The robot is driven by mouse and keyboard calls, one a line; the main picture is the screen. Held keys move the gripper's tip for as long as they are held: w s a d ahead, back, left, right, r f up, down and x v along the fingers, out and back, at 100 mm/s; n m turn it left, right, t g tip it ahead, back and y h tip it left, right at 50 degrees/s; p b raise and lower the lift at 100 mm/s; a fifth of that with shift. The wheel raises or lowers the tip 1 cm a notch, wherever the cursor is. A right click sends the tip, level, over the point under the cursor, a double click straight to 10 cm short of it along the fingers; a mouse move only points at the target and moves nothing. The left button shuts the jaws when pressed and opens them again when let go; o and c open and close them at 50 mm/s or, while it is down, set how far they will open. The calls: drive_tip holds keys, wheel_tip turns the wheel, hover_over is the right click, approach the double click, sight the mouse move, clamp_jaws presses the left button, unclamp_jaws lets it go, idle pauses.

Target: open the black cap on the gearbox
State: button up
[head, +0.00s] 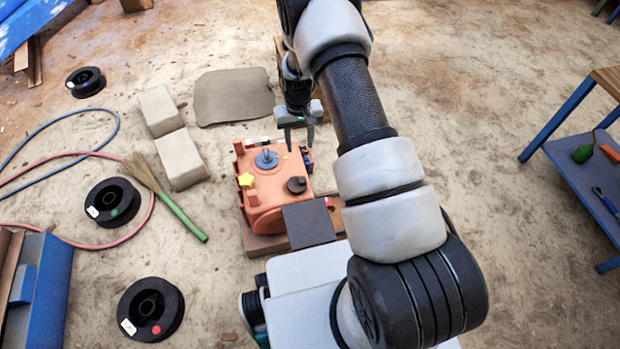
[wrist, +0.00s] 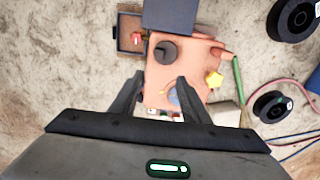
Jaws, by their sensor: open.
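The orange gearbox (head: 268,207) sits on a brown base in the middle of the head view. The black cap (head: 297,185) is a round knob on its top face, toward the right front. In the wrist view the black cap (wrist: 166,52) is seated near the far end of the gearbox (wrist: 205,52). My gripper (head: 298,146) hangs above the back edge of the gearbox with its fingers pointing down. It is open and empty, its fingertips (wrist: 160,80) spread apart, and the cap lies beyond them in the wrist view.
A blue-grey disc with a stud (head: 266,160) and a yellow star-shaped knob (head: 246,180) are also on the gearbox top. A dark flat plate (head: 308,222) is at its front. Pale blocks (head: 180,158), a broom (head: 180,212) and black spools (head: 112,201) lie to the left.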

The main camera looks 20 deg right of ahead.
sight(302, 179)
wheel_tip(302, 179, down, 19)
drive_tip(key=b, duration=0.4)
drive_tip(key=shift+s+d+f+b, duration=0.15)
drive_tip(key=shift+b, duration=0.15)
clamp_jaws()
